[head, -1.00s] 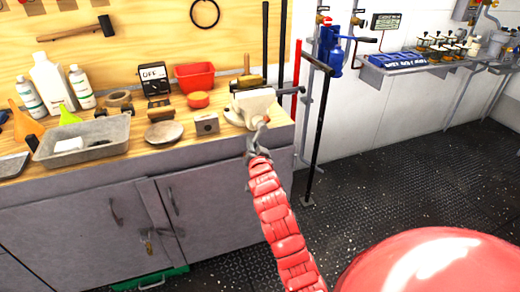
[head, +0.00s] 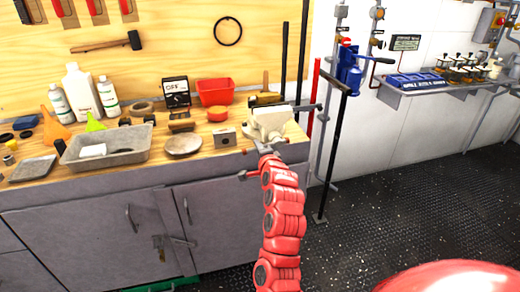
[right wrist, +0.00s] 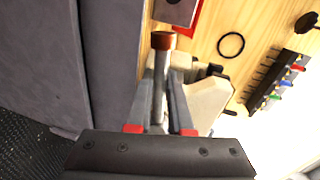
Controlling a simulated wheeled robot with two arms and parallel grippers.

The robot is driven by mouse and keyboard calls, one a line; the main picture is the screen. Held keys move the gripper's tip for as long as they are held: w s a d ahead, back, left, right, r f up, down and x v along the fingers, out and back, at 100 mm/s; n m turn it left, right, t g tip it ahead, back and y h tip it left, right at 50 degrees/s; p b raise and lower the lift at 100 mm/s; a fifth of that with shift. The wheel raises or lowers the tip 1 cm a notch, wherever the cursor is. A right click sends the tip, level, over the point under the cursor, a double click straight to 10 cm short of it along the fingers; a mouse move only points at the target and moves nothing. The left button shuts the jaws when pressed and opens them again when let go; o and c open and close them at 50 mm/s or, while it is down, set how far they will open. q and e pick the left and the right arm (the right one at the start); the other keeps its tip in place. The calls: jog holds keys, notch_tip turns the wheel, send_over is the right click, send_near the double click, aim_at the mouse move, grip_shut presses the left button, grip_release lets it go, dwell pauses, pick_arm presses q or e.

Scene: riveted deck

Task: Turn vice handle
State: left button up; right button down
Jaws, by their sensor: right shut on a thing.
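The pale vice (head: 268,124) stands at the right front corner of the wooden workbench. It also shows in the right wrist view (right wrist: 207,100), on the right behind my fingers. The vice handle (right wrist: 159,85) is a grey metal bar with a reddish-brown end knob. My right gripper (right wrist: 160,125) is shut on the handle, with one finger on each side of the bar and the knob beyond the fingertips. In the head view my right gripper (head: 266,150) is at the vice's front, small and partly hidden by its wrist. My left gripper is not in view.
The bench (head: 205,160) holds a grey tray (head: 105,158), a round dish (head: 183,145), a small metal block (head: 225,137) and a red bin (head: 214,92) left of the vice. A black upright bar (head: 334,150) stands close right of the bench. The floor beyond is clear.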

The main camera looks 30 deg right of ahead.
notch_tip(320, 180, up, 3)
jog(key=m+p, duration=0.1)
jog(key=m, duration=0.1)
jog(key=m+y+p, duration=0.1)
jog(key=p, duration=0.1)
jog(key=shift+d+r+m, duration=0.15)
jog(key=shift+m, duration=0.25)
jog(key=shift+s+d+r+m+t+y+p, duration=0.1)
jog(key=shift+d+r+m+t+y+p, duration=0.15)
jog(key=shift+m+p, duration=0.35)
jog(key=shift+d+r+m+t+y+p, duration=0.15)
jog(key=shift+r+m+p, duration=0.15)
jog(key=shift+m+p, duration=0.3)
jog(key=shift+d+r+m+p, duration=0.1)
jog(key=shift+r+m+p, duration=0.1)
jog(key=shift+m+p, duration=0.25)
jog(key=shift+d, duration=0.1)
jog(key=c, duration=1.1)
grip_release()
jog(key=shift+s, duration=0.15)
jog(key=shift+o, duration=1.3)
jog(key=shift+s+r, duration=0.1)
jog(key=shift+s, duration=0.05)
